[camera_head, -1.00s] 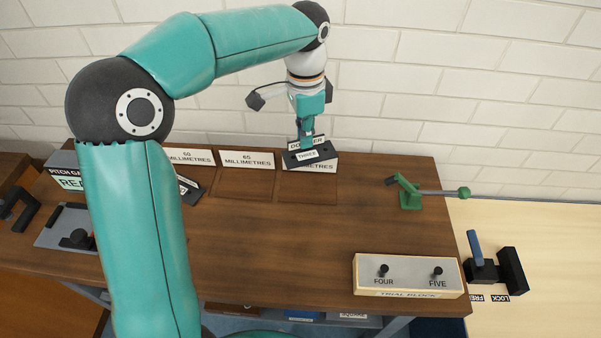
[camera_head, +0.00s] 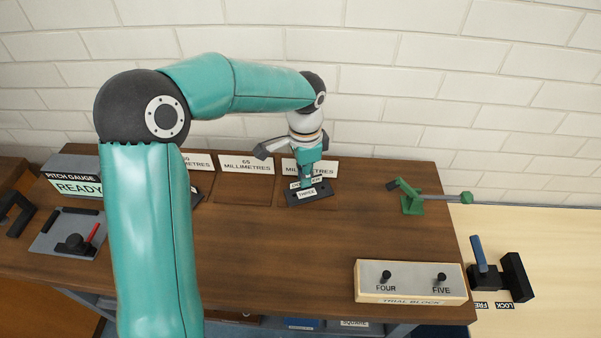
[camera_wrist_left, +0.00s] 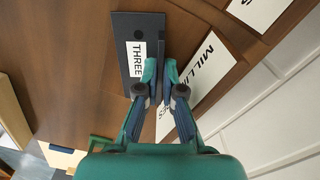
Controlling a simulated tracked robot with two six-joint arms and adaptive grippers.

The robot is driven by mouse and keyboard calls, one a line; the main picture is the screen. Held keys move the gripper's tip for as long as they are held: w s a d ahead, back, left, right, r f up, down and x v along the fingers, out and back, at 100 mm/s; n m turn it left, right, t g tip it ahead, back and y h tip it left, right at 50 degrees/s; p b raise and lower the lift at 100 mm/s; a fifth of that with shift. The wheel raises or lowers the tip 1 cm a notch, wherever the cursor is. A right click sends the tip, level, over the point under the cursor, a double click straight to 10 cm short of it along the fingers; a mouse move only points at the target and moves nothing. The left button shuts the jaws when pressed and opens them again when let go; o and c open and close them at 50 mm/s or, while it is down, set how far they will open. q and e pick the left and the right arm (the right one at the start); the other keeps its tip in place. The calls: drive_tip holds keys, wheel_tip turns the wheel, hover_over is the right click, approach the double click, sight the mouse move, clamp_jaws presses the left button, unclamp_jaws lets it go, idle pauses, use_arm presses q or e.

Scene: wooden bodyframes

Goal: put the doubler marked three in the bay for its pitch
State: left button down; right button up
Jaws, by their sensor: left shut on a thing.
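The doubler marked three (camera_head: 322,191) is a dark plate with a raised flange and a white THREE label. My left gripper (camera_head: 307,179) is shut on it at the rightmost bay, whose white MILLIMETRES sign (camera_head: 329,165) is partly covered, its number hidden. The plate lies level at or just above the bay floor; I cannot tell if it touches. In the left wrist view my gripper (camera_wrist_left: 161,82) pinches the flange of the doubler (camera_wrist_left: 128,45) beside the sign (camera_wrist_left: 213,62). The 65 millimetres bay (camera_head: 243,190) is empty. My right gripper is not in view.
A pitch gauge (camera_head: 75,187) reading READY stands at left, partly behind my arm. A green clamp (camera_head: 412,200) is right of the bays. A trial block (camera_head: 410,287) marked FOUR and FIVE sits at front right. The middle of the bench is clear.

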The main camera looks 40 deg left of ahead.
use_arm(q)
drive_tip(key=c, duration=1.8)
unclamp_jaws()
drive_tip(key=shift+f, duration=0.15)
drive_tip(key=shift+o, duration=1)
wheel_tip(320, 180, up, 12)
drive_tip(key=p, duration=0.1)
drive_tip(key=shift+r, duration=0.2)
